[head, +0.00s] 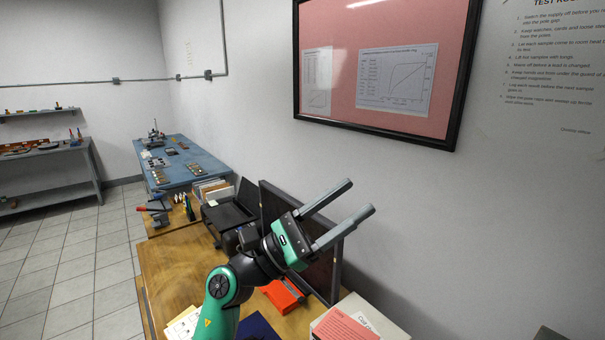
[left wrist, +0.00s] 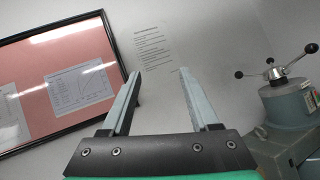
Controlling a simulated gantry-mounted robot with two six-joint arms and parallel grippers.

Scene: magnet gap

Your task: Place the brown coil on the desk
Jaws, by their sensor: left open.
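My left gripper (head: 347,205) is open and empty, raised above the wooden desk (head: 170,268) in the head view and pointing up and right toward the wall. In the left wrist view its two fingers (left wrist: 160,98) are spread apart with only the wall between them. I cannot make out the brown coil in either view. My right gripper is not in view.
A dark upright panel (head: 275,203), an orange-red item (head: 283,294), and papers (head: 345,326) are on the desk near my left arm. A blue bench (head: 185,150) stands behind. A grey machine with a spoked handle (left wrist: 288,103) shows in the left wrist view.

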